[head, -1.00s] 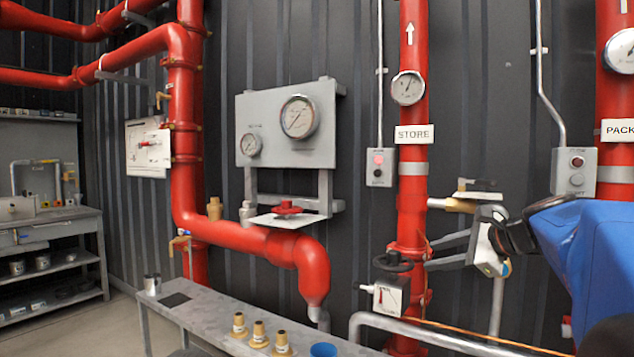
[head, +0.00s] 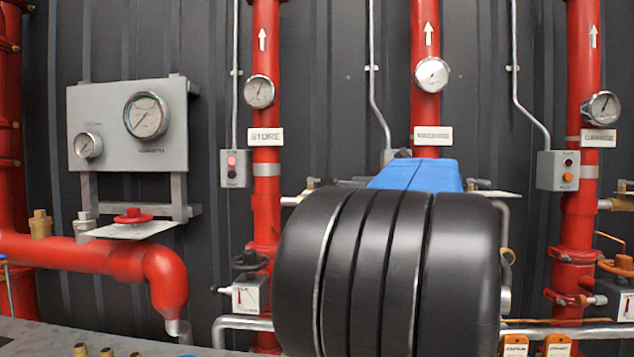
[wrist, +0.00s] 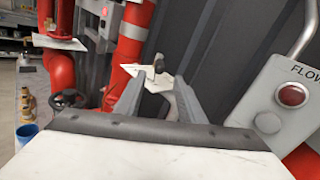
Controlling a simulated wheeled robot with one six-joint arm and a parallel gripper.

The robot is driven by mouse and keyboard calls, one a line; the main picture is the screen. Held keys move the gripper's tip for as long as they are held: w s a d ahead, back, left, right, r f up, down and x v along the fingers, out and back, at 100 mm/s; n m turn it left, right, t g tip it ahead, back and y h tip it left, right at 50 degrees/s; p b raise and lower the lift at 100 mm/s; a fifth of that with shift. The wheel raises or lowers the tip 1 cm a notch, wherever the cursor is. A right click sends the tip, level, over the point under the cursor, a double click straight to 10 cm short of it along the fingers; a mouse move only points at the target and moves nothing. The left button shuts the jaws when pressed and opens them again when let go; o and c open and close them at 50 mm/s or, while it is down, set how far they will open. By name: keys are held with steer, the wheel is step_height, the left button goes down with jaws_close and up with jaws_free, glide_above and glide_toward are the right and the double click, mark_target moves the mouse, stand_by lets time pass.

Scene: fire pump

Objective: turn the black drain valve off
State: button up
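A small black lever or knob (wrist: 158,64) stands by a white plate (wrist: 145,75) on the wall in the wrist view, framed between my fingers; I cannot tell whether it is the drain valve. My gripper (wrist: 161,84) is open and empty, with the plate apparently beyond its tips. In the head view my arm hides the gripper and most of this spot. A black handwheel (head: 250,261) sits low on the STORE pipe (head: 266,210) above a white gauge plate; it also shows at the left in the wrist view (wrist: 70,98).
A FLOW button box (wrist: 285,100) is close at the right in the wrist view. A grey rail (head: 228,322) runs low in front. A gauge panel (head: 105,160) is at left.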

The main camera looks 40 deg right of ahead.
mark_target(320, 180)
steer(key=w, duration=1)
steer(key=w+d, duration=0.1)
steer(key=w, duration=0.4)
steer(key=shift+w, duration=0.1)
steer(key=shift+c, duration=0.6)
jaws_close()
